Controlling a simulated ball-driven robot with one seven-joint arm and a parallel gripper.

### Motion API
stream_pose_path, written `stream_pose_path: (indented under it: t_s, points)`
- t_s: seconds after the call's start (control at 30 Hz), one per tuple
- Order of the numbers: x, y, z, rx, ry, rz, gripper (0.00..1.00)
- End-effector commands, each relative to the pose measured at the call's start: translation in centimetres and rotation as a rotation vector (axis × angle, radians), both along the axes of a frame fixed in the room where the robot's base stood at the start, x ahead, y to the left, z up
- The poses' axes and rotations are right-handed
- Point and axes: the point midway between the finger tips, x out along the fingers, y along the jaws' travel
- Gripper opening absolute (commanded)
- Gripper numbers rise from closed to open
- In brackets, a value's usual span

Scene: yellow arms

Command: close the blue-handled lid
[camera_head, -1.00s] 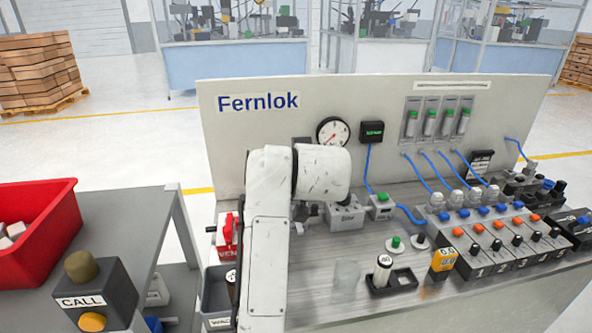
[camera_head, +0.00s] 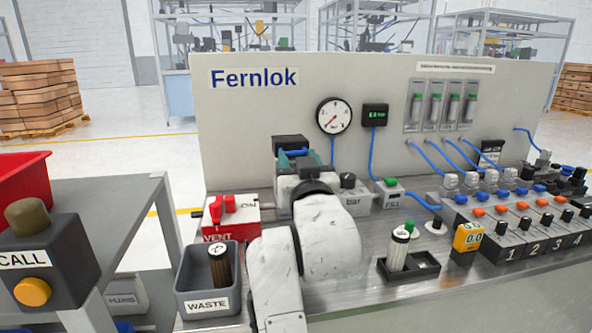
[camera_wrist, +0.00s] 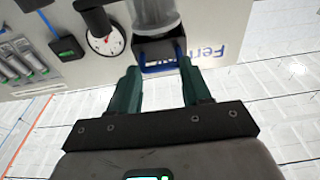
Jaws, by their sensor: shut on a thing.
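The dark lid (camera_head: 290,143) with a blue handle (camera_head: 293,152) stands in front of the back panel, below the Fernlok sign and left of the round gauge. My gripper (camera_head: 293,158) reaches it from the front, its green fingers at the handle. In the wrist view, tilted and turned over, the lid (camera_wrist: 155,47) and handle (camera_wrist: 160,68) lie between the fingertips of my gripper (camera_wrist: 160,69). The fingers are shut on the handle. A clear cylinder (camera_wrist: 155,18) shows beyond the lid. My arm hides what lies below; the lid's exact angle is unclear.
The red VENT unit (camera_head: 230,215) and grey WASTE bin (camera_head: 207,280) stand left of my arm. The bar unit (camera_head: 350,192) is close on the right, then the FILL unit (camera_head: 392,190) and a black tray (camera_head: 425,268). The gauge (camera_head: 333,116) is close by.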

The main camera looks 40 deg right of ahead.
Motion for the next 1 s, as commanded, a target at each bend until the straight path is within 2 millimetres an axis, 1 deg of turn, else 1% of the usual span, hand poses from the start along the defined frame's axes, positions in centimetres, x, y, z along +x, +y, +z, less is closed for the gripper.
stream_pose_path:
  t_s: [0.03,0.07,0.13,0.57,0.83,0.87,1.0]
  points:
    - [-0.09,-0.74,-1.07,0.007,0.014,-0.014,0.0]
    - [-0.05,-0.7,-0.81,0.009,0.015,-0.013,0.0]
    - [0.03,-0.65,-0.76,0.009,0.017,-0.01,0.05]
    - [0.51,-0.05,-1.0,0.012,0.023,0.007,0.46]
    - [0.35,-0.05,-0.74,0.009,0.017,0.004,0.72]
    - [0.35,-0.05,-0.72,0.009,0.016,0.004,0.74]
    - [0.3,-0.07,-0.65,0.008,0.014,0.003,0.74]
